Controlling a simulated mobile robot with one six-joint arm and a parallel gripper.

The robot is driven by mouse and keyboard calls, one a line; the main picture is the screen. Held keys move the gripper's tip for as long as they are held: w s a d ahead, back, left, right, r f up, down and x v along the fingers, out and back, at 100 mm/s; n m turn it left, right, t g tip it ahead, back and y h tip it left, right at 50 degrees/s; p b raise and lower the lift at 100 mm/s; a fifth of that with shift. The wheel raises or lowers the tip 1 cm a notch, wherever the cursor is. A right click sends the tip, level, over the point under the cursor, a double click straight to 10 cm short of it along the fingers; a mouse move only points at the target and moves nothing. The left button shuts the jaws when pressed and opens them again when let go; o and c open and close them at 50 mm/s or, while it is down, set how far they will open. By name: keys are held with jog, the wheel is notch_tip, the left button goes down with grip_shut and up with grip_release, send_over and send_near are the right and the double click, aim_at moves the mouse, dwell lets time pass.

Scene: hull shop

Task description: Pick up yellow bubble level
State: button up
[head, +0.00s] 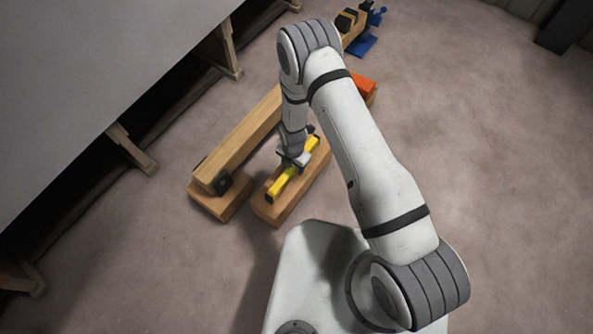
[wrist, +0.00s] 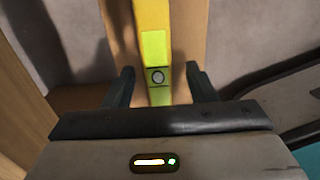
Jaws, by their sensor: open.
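The yellow bubble level (head: 279,185) is a long bar with dark ends and lies lengthwise on a wooden block (head: 278,212). In the wrist view the level (wrist: 154,20) runs up the middle, with a pale green window and a round vial near my gripper. My gripper (head: 295,160) points down over the middle of the level in the head view. In the wrist view my gripper (wrist: 160,86) is open, with one dark finger on each side of the level and a gap on both sides. My gripper hides part of the level in the head view.
A long wooden beam (head: 235,143) on blocks lies left of the level. An orange thing (head: 363,86) and a blue vise-like tool (head: 364,44) are farther back. A big grey panel (head: 90,80) on wooden legs fills the left.

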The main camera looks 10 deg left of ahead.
notch_tip(320, 180, down, 2)
jog(key=shift+f, duration=0.1)
jog(key=shift+c, duration=0.5)
grip_shut()
